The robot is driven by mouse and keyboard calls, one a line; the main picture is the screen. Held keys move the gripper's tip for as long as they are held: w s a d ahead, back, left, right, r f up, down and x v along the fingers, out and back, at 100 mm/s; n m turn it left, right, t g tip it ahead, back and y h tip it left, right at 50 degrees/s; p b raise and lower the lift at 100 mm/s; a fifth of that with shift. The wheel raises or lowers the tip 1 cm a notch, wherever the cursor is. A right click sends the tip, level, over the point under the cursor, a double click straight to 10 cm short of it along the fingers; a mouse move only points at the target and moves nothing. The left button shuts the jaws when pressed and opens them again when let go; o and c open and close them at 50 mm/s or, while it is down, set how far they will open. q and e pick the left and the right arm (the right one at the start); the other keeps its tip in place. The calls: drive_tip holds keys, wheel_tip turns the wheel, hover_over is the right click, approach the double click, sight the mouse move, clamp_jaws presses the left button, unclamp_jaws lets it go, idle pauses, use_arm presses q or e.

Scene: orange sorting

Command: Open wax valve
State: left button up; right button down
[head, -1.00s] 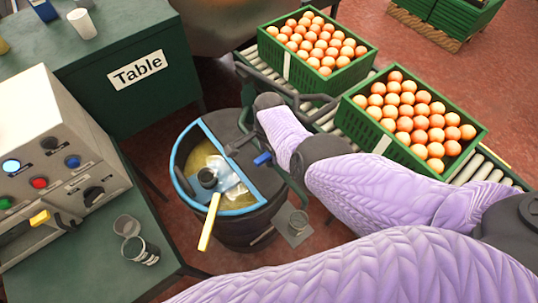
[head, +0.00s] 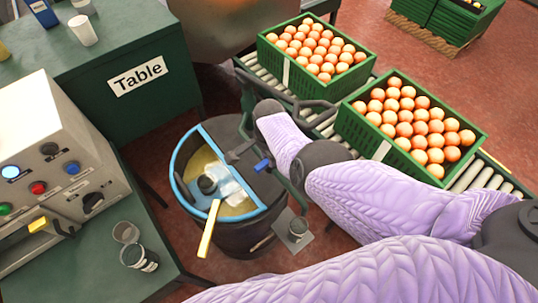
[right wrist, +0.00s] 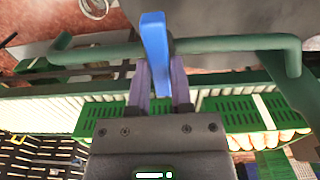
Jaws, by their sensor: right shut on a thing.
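The wax valve's blue lever (head: 263,165) shows beside the dark round vat (head: 238,236), at the end of my right arm. A green pipe (right wrist: 235,44) runs across behind the lever. The valve body is mostly hidden. My left gripper is not in view.
A yellow-handled tool (head: 209,228) leans out of the vat. Two green crates of oranges (head: 350,83) sit on a roller conveyor (head: 475,178). A control box (head: 55,150) stands at left.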

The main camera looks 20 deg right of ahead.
drive_tip(key=n, duration=0.4)
drive_tip(key=shift+n, duration=0.3)
drive_tip(key=n, duration=0.4)
drive_tip(key=shift+s+d+p, duration=0.15)
drive_tip(key=shift+p, duration=0.15)
drive_tip(key=n, duration=0.4)
drive_tip(key=shift+n, duration=0.4)
drive_tip(key=shift+d+n, duration=0.15)
drive_tip(key=shift+n, duration=1.85)
drive_tip(key=c, duration=0.5)
unclamp_jaws()
drive_tip(key=shift+r, duration=0.15)
